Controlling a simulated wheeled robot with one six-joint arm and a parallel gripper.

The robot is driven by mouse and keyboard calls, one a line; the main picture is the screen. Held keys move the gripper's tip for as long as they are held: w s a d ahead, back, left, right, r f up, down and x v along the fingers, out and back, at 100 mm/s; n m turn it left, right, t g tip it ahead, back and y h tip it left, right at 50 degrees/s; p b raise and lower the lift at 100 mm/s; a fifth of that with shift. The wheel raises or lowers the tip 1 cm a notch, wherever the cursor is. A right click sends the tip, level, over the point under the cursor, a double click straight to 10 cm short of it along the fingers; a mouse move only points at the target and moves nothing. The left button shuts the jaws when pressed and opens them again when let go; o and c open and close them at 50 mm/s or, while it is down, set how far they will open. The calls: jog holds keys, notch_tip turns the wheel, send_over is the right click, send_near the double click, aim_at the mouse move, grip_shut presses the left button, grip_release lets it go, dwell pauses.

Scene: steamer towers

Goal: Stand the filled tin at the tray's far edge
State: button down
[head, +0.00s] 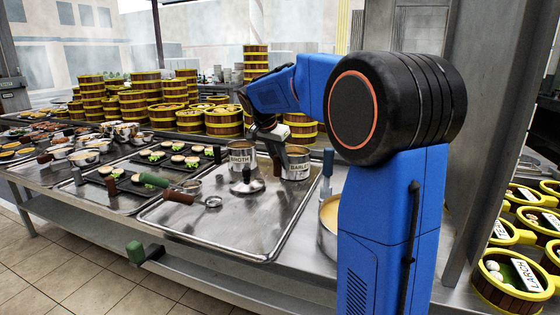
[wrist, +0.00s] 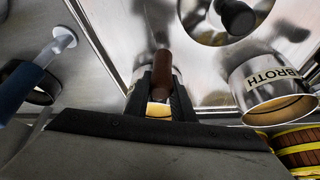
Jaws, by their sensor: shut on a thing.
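The BARLEY tin (head: 297,167) stands upright near the far right part of the steel tray (head: 245,228). My gripper (head: 272,132) is above and beside it, shut on its brown handle; in the wrist view my gripper (wrist: 160,95) clasps the brown handle (wrist: 162,66), with a pale yellow filling partly visible behind the fingers. I cannot tell whether the tin's base touches the tray. The BROTH tin (head: 242,157) stands close to its left, near the tray's far edge, and also shows in the wrist view (wrist: 265,85).
A lid with a black knob (head: 247,183) lies on the tray in front of the tins. A brown-handled ladle (head: 188,198) lies at the tray's left. Bamboo steamers (head: 224,120) stand behind. A pot (head: 328,222) stands right of the tray. The tray's front is clear.

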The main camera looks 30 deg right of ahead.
jog(key=c, duration=1.4)
grip_release()
jog(key=shift+f, duration=0.1)
jog(key=shift+c, duration=0.2)
jog(key=v, duration=1.7)
jog(key=shift+a, duration=0.2)
